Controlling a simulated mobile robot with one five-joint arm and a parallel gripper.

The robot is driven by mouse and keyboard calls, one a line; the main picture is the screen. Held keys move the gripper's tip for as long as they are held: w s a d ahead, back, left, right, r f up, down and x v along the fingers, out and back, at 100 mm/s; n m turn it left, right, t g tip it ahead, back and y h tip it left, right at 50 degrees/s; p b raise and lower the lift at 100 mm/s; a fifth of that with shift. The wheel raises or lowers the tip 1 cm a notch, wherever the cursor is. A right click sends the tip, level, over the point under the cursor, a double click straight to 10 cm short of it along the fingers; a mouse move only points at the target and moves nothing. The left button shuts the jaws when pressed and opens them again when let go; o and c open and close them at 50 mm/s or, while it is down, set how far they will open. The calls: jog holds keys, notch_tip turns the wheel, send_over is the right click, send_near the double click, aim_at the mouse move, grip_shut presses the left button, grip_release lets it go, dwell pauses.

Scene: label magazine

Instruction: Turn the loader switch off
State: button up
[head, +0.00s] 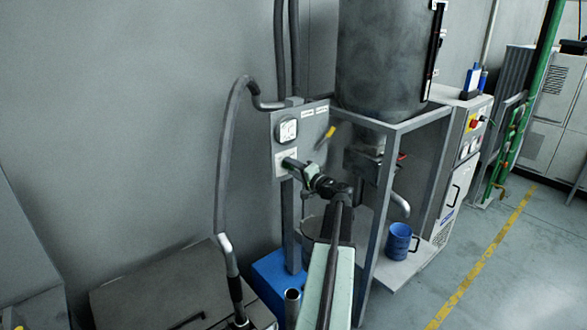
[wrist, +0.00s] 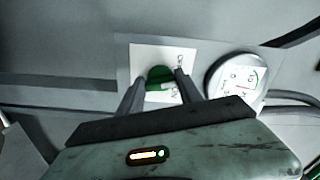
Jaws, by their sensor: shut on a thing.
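The loader switch is a green round knob (wrist: 157,74) on a white square label plate (wrist: 141,56) in the wrist view. A paler bar shows on its lower part. My gripper (wrist: 161,80) is shut on the knob, one finger on each side. In the head view my gripper (head: 289,163) reaches the lower part of a grey control panel (head: 309,136) on a post. The knob is hidden there behind the gripper.
A round white dial (head: 287,130) sits just above the plate, close to my gripper. A yellow-handled lever (head: 326,137) is to the right. A steel frame (head: 383,200) carries a large grey drum (head: 385,55); a blue cup (head: 399,240) stands on its low shelf.

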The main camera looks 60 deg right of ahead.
jog(key=n, duration=0.5)
jog(key=shift+f, duration=0.2)
jog(key=shift+n, duration=0.4)
jog(key=o, duration=1.4)
jog(key=shift+c, duration=0.2)
jog(key=v, duration=0.8)
jog(key=shift+r, duration=0.2)
